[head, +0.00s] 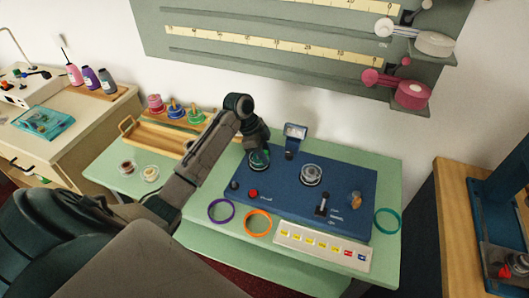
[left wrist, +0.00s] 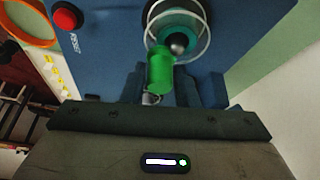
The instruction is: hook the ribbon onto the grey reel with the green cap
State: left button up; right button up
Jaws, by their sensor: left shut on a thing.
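My left gripper (head: 258,158) is low over the left part of the blue panel. In the left wrist view its dark fingers (left wrist: 178,88) are shut on a small green cylinder (left wrist: 160,72). Just past it is a clear round reel (left wrist: 203,42) with a teal centre and a shiny metal knob; it is largely hidden by my gripper in the head view. I cannot tell whether the green cylinder touches the reel. Another clear reel (head: 311,174) with a grey hub sits mid-panel. I cannot make out a separate ribbon, nor a grey reel with a green cap for certain.
The blue panel (head: 275,200) has a red button (head: 253,194) and a black lever (head: 322,206). Purple (head: 209,214), orange (head: 246,226) and teal (head: 377,222) rings lie around it. A wooden rack of coloured spools (head: 155,104) stands behind left.

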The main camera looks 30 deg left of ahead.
dwell(0.5)
dwell(0.5)
pick_arm(q)
jog(key=shift+f+p, duration=0.1)
jog(key=shift+p, duration=0.2)
notch_tip(320, 180, up, 5)
jog(key=p, duration=0.5)
dwell(0.4)
